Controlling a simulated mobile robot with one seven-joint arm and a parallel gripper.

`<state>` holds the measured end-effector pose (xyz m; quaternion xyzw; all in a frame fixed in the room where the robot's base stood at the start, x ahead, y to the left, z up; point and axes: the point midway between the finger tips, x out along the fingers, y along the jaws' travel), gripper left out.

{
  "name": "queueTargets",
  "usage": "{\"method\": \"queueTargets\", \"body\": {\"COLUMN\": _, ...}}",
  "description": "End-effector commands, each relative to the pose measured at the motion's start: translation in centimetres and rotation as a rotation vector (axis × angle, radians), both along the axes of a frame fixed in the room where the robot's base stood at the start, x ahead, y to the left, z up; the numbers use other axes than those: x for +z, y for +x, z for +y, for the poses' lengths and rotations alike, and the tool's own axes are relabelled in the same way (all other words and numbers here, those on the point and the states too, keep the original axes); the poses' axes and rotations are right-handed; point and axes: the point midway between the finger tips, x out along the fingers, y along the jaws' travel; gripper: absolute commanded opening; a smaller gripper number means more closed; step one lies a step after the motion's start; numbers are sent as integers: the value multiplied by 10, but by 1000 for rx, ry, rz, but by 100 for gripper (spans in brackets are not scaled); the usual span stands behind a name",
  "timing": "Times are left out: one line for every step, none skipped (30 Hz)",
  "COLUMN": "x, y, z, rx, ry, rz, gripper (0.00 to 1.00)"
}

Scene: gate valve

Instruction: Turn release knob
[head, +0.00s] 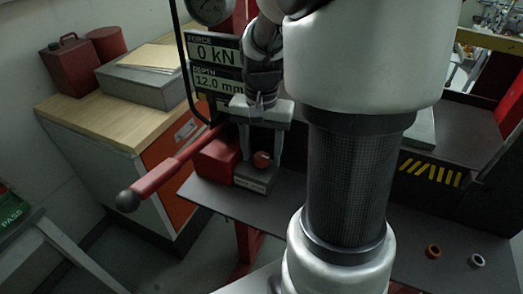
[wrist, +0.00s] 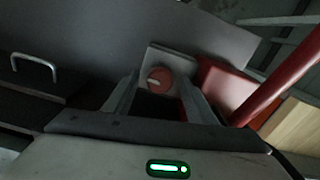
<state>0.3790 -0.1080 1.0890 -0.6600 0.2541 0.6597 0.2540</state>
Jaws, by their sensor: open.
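The release knob (head: 262,159) is a small round red-orange knob on a pale plate beside a red block (head: 215,160). In the wrist view the knob (wrist: 160,80) shows from the front with a pale mark on its face. My gripper (head: 262,148) points down over it, open, one finger on each side in the picture. In the wrist view my gripper (wrist: 161,88) frames the knob between its two fingers. I see no clear contact and cannot tell the exact gap in depth.
A red lever (head: 170,166) with a dark ball end sticks out left of the red block. A display (head: 214,70) reads 0 kN and 12.0 mm. An orange ring (head: 433,251) and a white ring (head: 476,261) lie at right. A wooden-topped cabinet (head: 100,115) stands left.

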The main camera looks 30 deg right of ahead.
Motion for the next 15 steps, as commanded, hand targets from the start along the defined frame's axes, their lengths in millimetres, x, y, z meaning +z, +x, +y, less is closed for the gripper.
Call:
{"method": "queueTargets", "body": {"x": 0, "y": 0, "z": 0, "rx": 0, "ry": 0, "rz": 0, "gripper": 51}}
{"method": "queueTargets", "body": {"x": 1, "y": 0, "z": 0, "rx": 0, "ry": 0, "rz": 0, "gripper": 51}}
{"method": "queueTargets", "body": {"x": 4, "y": 0, "z": 0, "rx": 0, "ry": 0, "rz": -1, "gripper": 51}}
{"method": "queueTargets", "body": {"x": 6, "y": 1, "z": 0, "rx": 0, "ry": -1, "rz": -2, "gripper": 51}}
{"method": "queueTargets", "body": {"x": 9, "y": 1, "z": 0, "rx": 0, "ry": -1, "rz": -4, "gripper": 51}}
{"method": "queueTargets", "body": {"x": 15, "y": 1, "z": 0, "rx": 0, "ry": -1, "rz": -4, "gripper": 51}}
{"method": "queueTargets", "body": {"x": 20, "y": 1, "z": 0, "rx": 0, "ry": -1, "rz": -4, "gripper": 51}}
{"method": "queueTargets", "body": {"x": 25, "y": 1, "z": 0, "rx": 0, "ry": -2, "rz": -5, "gripper": 51}}
{"method": "queueTargets", "body": {"x": 34, "y": 1, "z": 0, "rx": 0, "ry": -1, "rz": -6, "gripper": 51}}
{"method": "queueTargets", "body": {"x": 41, "y": 1, "z": 0, "rx": 0, "ry": -2, "rz": -6, "gripper": 51}}
{"method": "queueTargets", "body": {"x": 48, "y": 2, "z": 0, "rx": 0, "ry": -2, "rz": -7, "gripper": 51}}
{"method": "queueTargets", "body": {"x": 58, "y": 1, "z": 0, "rx": 0, "ry": -2, "rz": -6, "gripper": 51}}
{"method": "queueTargets", "body": {"x": 66, "y": 1, "z": 0, "rx": 0, "ry": -2, "rz": -6, "gripper": 51}}
{"method": "queueTargets", "body": {"x": 73, "y": 1, "z": 0, "rx": 0, "ry": -2, "rz": -6, "gripper": 51}}
{"method": "queueTargets", "body": {"x": 83, "y": 1, "z": -1, "rx": 0, "ry": -2, "rz": -6, "gripper": 51}}
